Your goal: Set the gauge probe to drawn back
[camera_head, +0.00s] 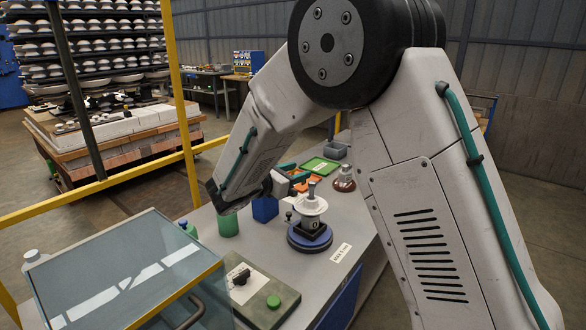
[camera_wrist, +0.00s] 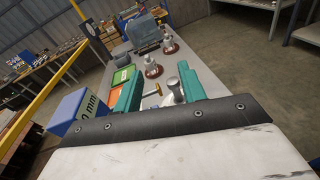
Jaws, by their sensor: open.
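A white insulator (camera_head: 311,211) stands upright on a round blue-and-black turntable (camera_head: 309,240) on the bench. A small dark post with a round knob (camera_head: 289,216) stands at its left side; it may be the gauge probe, but its setting is too small to tell. My gripper (camera_wrist: 160,92) is open in the wrist view, with its two teal fingers apart. A grey metal tip and white rounded part (camera_wrist: 174,92) show close to the right finger; I cannot tell whether they lie between the fingers. In the head view my arm reaches down behind the turntable, and the fingers are hard to make out.
A blue block (camera_head: 265,209) and a green cylinder (camera_head: 228,224) stand left of the turntable. A panel (camera_head: 258,287) with a black knob and green button lies in front, beside a glass case (camera_head: 125,275). Trays (camera_head: 319,165) and another insulator (camera_head: 345,175) are farther back.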

